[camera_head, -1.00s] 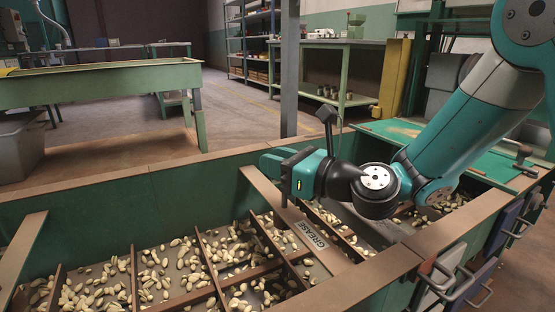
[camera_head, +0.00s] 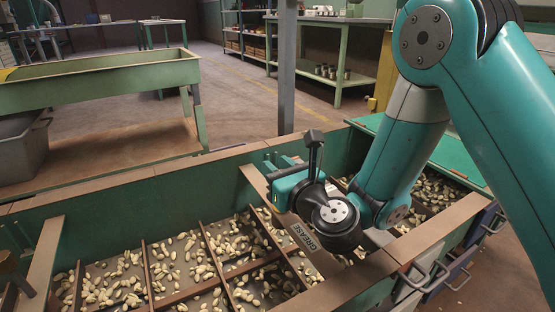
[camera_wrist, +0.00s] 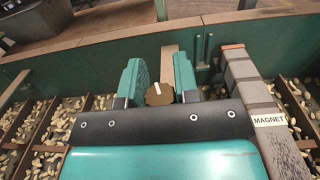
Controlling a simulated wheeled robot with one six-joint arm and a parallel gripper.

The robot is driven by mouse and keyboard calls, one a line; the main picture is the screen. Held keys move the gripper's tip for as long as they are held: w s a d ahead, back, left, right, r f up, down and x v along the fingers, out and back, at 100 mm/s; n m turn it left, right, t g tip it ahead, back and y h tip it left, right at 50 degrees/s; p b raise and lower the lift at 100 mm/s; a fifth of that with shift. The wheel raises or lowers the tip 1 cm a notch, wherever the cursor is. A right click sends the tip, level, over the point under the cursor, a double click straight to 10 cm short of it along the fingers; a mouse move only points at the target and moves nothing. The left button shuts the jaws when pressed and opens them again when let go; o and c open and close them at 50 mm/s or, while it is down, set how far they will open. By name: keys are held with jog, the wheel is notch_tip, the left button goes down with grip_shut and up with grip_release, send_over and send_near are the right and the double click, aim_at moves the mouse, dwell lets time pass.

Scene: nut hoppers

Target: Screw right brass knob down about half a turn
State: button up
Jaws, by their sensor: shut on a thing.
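In the wrist view, a brown round knob (camera_wrist: 159,94) with a white mark on its top sits between the two teal fingers of my gripper (camera_wrist: 158,86). The fingers are shut on its sides. The white mark points nearly straight up the picture, tilted slightly. In the head view my gripper (camera_head: 285,190) is over the bar labelled GREASE (camera_head: 304,236). The knob is hidden there behind my gripper and wrist.
The hopper trough (camera_head: 120,200) has dividers and scattered pistachio-like nuts (camera_head: 180,260). A bar labelled MAGNET (camera_wrist: 268,120) crosses it right of my gripper in the wrist view. A grey post (camera_head: 287,80) stands behind the trough. Drawer handles (camera_head: 430,275) stick out at the right.

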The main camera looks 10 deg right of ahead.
jog(key=shift+r+h+p, duration=0.1)
jog(key=shift+h+p, duration=0.2)
jog(key=shift+p, duration=0.1)
jog(key=m+t+h+p, duration=0.1)
jog(key=h+p, duration=0.1)
jog(key=p, duration=0.1)
jog(key=shift+d+r+m, duration=0.1)
jog(key=shift+m, duration=0.3)
jog(key=shift+w+d+f+m+t+h+p, duration=0.1)
jog(key=shift+m+t+h+p, duration=0.05)
jog(key=shift+m+h+p, duration=0.55)
jog(key=shift+d+f+m+t+h+p, duration=0.15)
jog(key=shift+m+h+p, duration=0.25)
jog(key=shift+h, duration=0.5)
jog(key=o, duration=0.9)
jog(key=shift+w, duration=0.1)
